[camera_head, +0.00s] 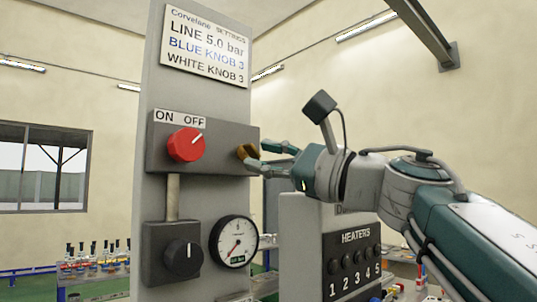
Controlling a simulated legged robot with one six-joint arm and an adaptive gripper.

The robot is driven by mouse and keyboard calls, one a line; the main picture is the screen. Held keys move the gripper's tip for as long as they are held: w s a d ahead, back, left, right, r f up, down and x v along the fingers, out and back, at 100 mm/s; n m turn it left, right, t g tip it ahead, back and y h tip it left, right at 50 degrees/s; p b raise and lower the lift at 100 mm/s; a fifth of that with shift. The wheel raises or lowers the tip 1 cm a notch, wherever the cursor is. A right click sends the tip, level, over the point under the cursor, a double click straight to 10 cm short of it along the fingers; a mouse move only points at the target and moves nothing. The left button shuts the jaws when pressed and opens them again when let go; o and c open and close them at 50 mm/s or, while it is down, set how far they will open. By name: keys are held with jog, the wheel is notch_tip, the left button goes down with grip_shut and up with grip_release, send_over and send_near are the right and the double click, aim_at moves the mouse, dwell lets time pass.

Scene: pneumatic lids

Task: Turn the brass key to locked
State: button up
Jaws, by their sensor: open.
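The brass key (243,152) sits on the right part of a grey box on a tall grey panel, in the head view. My gripper (268,155) is right at the key, coming from the right, with its fingers level with the key. It is open, and the key is near or between its fingertips; I cannot tell whether they touch. The fingers partly hide the key, and its turn position is not clear. No lock label shows beside it.
Left of the key is a red knob (186,145) under an ON OFF label (180,119). Below are a black knob (183,257) and a pressure gauge (234,242). A heaters panel (352,262) stands lower right. Bottles (92,258) stand on a table at left.

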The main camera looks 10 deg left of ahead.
jog(key=shift+w+a+r, duration=0.2)
jog(key=shift+w+a, duration=0.05)
jog(key=shift+a, duration=0.35)
jog(key=shift+c, duration=0.3)
grip_shut()
jog(key=shift+d, duration=0.1)
